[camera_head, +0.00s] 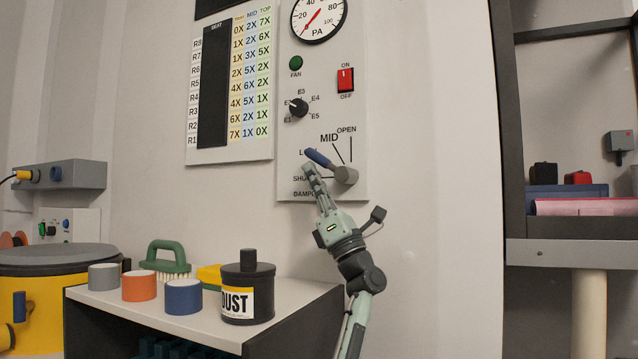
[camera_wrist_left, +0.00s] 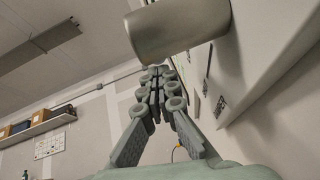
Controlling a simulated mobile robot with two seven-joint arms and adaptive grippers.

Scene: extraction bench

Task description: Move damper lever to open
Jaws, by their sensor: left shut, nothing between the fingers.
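The damper lever has a blue handle (camera_head: 318,158) on a grey round hub (camera_head: 346,175), low on the grey wall panel. The handle points up and left toward a label starting with L, which it mostly covers. The MID and OPEN marks are to the right of the handle; OPEN (camera_head: 346,130) is the upright line. My left gripper (camera_head: 308,169) is shut and empty, its fingertips just below the handle's outer end. Whether they touch the handle I cannot tell. In the left wrist view, the shut fingers (camera_wrist_left: 158,78) show under a grey cylinder (camera_wrist_left: 178,28), seemingly the hub.
The panel also carries a gauge (camera_head: 318,17), a red switch (camera_head: 345,80) and a selector knob (camera_head: 298,106). Below left, a bench (camera_head: 215,326) holds a black DUST canister (camera_head: 248,290), a brush (camera_head: 166,258) and small cylinders. Shelving (camera_head: 570,252) stands at right.

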